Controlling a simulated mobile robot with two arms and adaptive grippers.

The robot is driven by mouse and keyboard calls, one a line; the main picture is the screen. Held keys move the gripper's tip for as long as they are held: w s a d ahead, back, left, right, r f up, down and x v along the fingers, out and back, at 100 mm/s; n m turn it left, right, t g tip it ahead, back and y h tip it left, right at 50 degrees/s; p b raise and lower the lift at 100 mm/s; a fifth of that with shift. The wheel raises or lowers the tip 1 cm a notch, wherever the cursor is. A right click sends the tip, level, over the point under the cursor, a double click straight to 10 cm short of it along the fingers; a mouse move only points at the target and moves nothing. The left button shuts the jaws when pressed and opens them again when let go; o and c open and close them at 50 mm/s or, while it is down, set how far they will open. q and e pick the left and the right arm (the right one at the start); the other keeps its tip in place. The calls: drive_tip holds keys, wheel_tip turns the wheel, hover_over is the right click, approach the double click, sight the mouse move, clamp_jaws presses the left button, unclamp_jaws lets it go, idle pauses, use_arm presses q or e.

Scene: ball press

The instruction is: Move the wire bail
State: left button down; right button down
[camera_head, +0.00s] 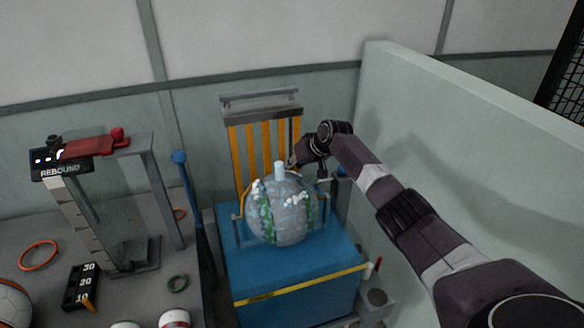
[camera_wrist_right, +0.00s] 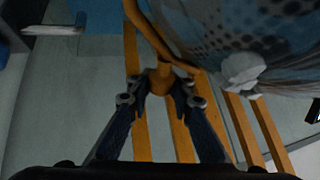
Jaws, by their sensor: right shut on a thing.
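The wire bail is a thin yellow wire (camera_wrist_right: 150,30) in the right wrist view, running past the ball to a thicker yellow grip. My right gripper (camera_wrist_right: 160,92) has its two fingers closed around that grip. In the head view my right gripper (camera_head: 304,152) is behind the ball's upper right side, in front of the yellow-slatted back. The blue-grey ball (camera_head: 283,212), with green and white patches, sits on the blue press base (camera_head: 290,274) and hides part of the bail. My left gripper is not in view.
The yellow-slatted back (camera_head: 250,150) stands behind the ball. A pale partition (camera_head: 450,140) is close on the right. At left are a grey stand with a REBOUND display (camera_head: 60,167), a blue-knobbed lever (camera_head: 180,158) and an orange ring (camera_head: 38,254).

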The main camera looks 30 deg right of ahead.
drive_tip(key=shift+w+f, duration=0.1)
drive_tip(key=shift+f, duration=0.2)
drive_tip(key=c, duration=1.7)
unclamp_jaws()
drive_tip(key=shift+d+r, duration=0.15)
drive_tip(key=shift+c, duration=0.2)
drive_tip(key=v, duration=1.2)
